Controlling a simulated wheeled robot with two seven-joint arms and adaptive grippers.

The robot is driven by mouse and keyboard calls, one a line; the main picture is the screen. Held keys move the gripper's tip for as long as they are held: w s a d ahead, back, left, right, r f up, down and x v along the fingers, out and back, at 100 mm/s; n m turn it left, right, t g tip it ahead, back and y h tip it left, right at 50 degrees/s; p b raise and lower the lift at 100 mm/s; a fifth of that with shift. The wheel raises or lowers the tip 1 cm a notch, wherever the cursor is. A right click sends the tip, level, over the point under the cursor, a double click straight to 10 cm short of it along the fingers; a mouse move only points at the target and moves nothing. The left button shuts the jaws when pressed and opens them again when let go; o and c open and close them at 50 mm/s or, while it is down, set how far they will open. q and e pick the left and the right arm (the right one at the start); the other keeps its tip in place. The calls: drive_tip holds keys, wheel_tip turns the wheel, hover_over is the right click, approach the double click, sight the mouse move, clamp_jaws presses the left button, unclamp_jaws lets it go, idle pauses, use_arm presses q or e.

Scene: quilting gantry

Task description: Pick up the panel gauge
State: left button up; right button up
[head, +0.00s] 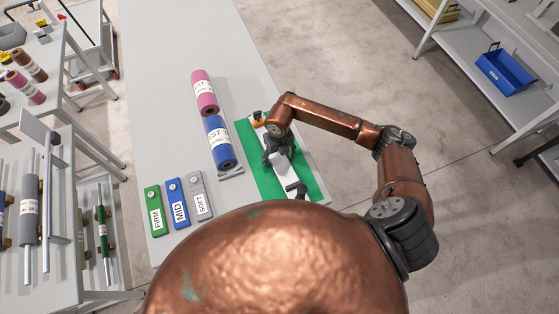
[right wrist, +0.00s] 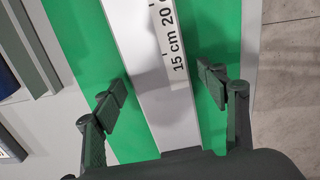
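The panel gauge (right wrist: 150,60) is a long pale bar with a white strip marked "15 cm" and "20" in the right wrist view. It lies on a green mat (right wrist: 85,40). In the head view, part of the gauge (head: 284,174) shows on the mat (head: 305,175), partly hidden by my right gripper (head: 277,158). In the right wrist view my right gripper (right wrist: 163,94) is open, one finger on each side of the gauge, with gaps visible on both sides. Whether the fingers are down at bar height is hard to tell. My left gripper is out of view.
Pink (head: 204,91) and blue (head: 219,141) rolls lie left of the mat. Green FIRM (head: 153,206), blue MID (head: 177,200) and grey SOFT (head: 199,190) pieces sit nearer. An orange and black item (head: 258,120) is at the mat's far end. The far table is clear.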

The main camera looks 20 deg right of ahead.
drive_tip(key=c, duration=1.5)
drive_tip(key=shift+r, duration=0.1)
drive_tip(key=shift+c, duration=0.2)
